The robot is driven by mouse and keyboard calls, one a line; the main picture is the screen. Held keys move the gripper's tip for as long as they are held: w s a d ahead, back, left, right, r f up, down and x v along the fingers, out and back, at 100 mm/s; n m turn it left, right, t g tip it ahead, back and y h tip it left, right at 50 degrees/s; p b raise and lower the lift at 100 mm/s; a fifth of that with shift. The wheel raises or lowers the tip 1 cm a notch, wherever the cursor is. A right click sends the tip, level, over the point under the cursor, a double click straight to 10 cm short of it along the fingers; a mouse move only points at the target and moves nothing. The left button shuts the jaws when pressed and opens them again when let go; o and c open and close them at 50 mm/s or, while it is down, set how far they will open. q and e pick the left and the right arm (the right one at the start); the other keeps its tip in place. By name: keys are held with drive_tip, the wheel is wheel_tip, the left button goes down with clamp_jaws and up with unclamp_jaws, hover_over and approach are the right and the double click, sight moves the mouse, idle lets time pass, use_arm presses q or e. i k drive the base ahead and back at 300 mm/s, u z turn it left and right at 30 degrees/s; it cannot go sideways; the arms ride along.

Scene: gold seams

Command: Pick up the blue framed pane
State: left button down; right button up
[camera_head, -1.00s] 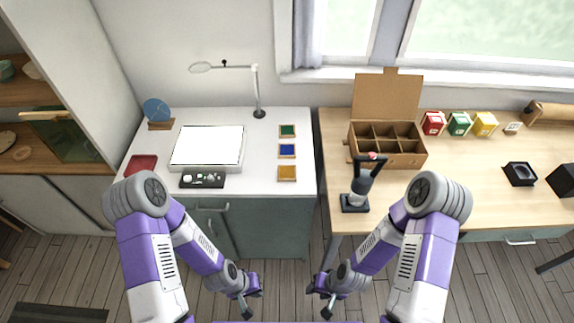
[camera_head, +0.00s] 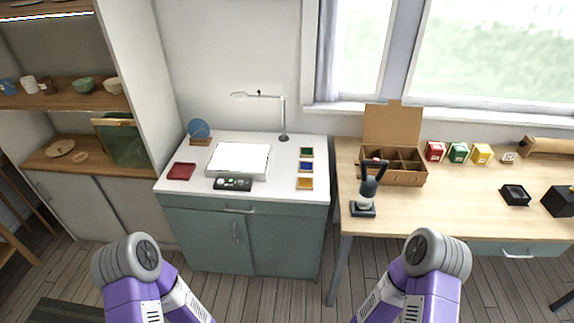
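The blue framed pane (camera_head: 306,168) is a small blue square in a light wooden frame. It lies flat near the right edge of the white cabinet top (camera_head: 262,196). A green framed pane (camera_head: 307,152) lies just behind it and an amber framed pane (camera_head: 305,183) just in front, in a column. My two arms show only as upper links at the bottom of the view, left and right. Both grippers are below the picture edge and out of sight.
A glowing white light panel (camera_head: 238,158) lies left of the panes, with a dark tool tray (camera_head: 233,184) in front. A lamp (camera_head: 284,120) stands behind. A wooden table (camera_head: 440,217) to the right bears a divided cardboard box (camera_head: 400,179) and a black upright tool (camera_head: 367,190).

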sight(307, 167)
drive_tip(key=u, duration=0.5)
drive_tip(key=i, duration=0.95)
drive_tip(key=u, duration=0.1)
